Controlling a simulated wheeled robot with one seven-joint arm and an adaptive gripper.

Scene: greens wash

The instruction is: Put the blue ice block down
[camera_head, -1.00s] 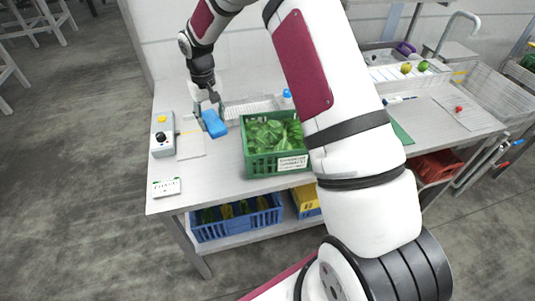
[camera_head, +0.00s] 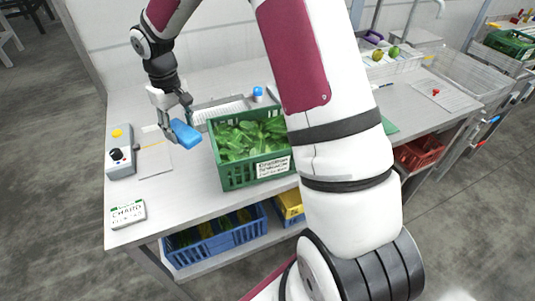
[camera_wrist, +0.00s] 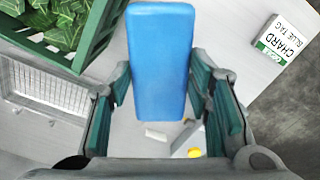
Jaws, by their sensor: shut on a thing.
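The blue ice block (camera_head: 186,135) is held by my gripper (camera_head: 172,126), beside the left end of the green crate. In the wrist view the blue ice block (camera_wrist: 160,60) lies between the green-padded fingers of my gripper (camera_wrist: 163,95). The block appears to be above the steel table (camera_head: 200,190); how far its underside is from the table cannot be told. The far end of the block is partly hidden by the gripper in the head view.
A green crate (camera_head: 232,178) of leafy greens stands just right of the block. A grey control box (camera_head: 119,160) and a pale sheet (camera_head: 155,160) lie to the left. A white CHARD card (camera_head: 127,213) is near the front left corner. Bare table lies between card and crate.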

